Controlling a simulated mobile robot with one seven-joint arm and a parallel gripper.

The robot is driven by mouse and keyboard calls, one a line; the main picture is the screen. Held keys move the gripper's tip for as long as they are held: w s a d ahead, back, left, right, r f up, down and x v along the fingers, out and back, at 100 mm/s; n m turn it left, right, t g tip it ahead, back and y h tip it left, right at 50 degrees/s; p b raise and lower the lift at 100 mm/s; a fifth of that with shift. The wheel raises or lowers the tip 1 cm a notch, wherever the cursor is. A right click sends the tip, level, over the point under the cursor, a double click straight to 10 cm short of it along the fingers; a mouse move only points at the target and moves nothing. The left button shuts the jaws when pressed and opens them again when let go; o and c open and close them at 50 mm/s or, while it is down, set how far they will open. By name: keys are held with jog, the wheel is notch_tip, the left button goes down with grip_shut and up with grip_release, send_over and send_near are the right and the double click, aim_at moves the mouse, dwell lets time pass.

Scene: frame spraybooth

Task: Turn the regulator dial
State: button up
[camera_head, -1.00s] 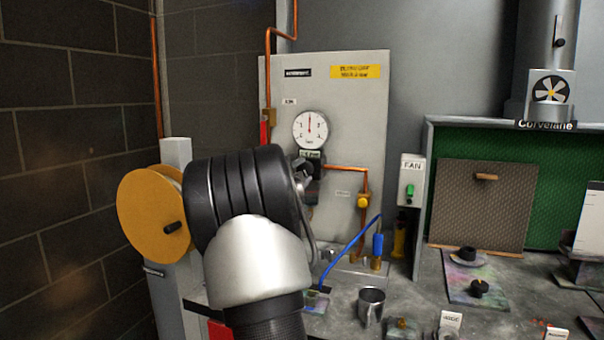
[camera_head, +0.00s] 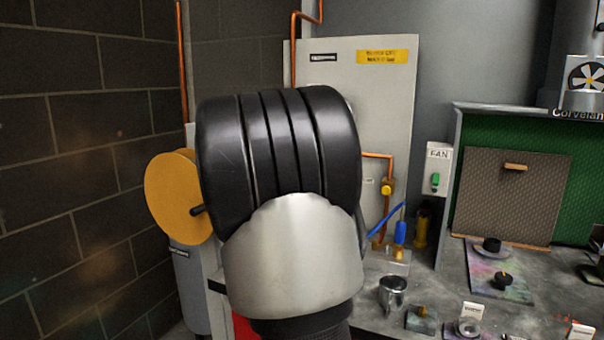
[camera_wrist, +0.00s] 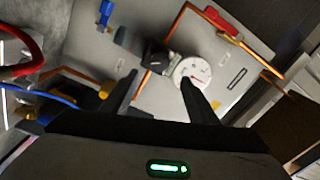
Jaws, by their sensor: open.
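The regulator (camera_wrist: 156,57) shows in the wrist view as a dark block on the grey panel (camera_head: 345,68), beside the round white gauge (camera_wrist: 196,68). Its dial is too small and dark to make out clearly. My gripper (camera_wrist: 159,80) is open and empty, with its two black fingers apart. In the picture the regulator lies just beyond the gap between the fingertips, and the right finger overlaps the gauge's edge. I cannot tell the distance left between them. In the head view my arm hides the gripper, the regulator and nearly all of the gauge.
Copper pipes run along the panel, with a yellow knob (camera_head: 387,188) on one. A fan switch box (camera_head: 437,170) is at its right. An orange reel (camera_head: 178,197) stands left of my arm. A metal cup (camera_head: 392,292) stands on the bench below.

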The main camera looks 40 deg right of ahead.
jog(key=v, duration=0.6)
jog(key=shift+s+a+p, duration=0.2)
jog(key=shift+a+p, duration=0.1)
jog(key=a+f+n+t+y, duration=0.2)
jog(key=a+n+t+y, duration=0.3)
jog(key=a+n+y, duration=1.45)
jog(key=s+a+f+n+g+h, duration=0.2)
jog(key=s+a+f+n+g, duration=0.3)
jog(key=s+a, duration=0.8)
jog(key=s+f+n+g+h, duration=0.25)
jog(key=s+f, duration=0.35)
jog(key=s, duration=0.5)
notch_tip(320, 180, up, 23)
jog(key=y+p, duration=0.1)
jog(key=p, duration=2.2)
jog(key=shift+a+r+m+p, duration=0.2)
jog(key=shift+a+m+p, duration=0.2)
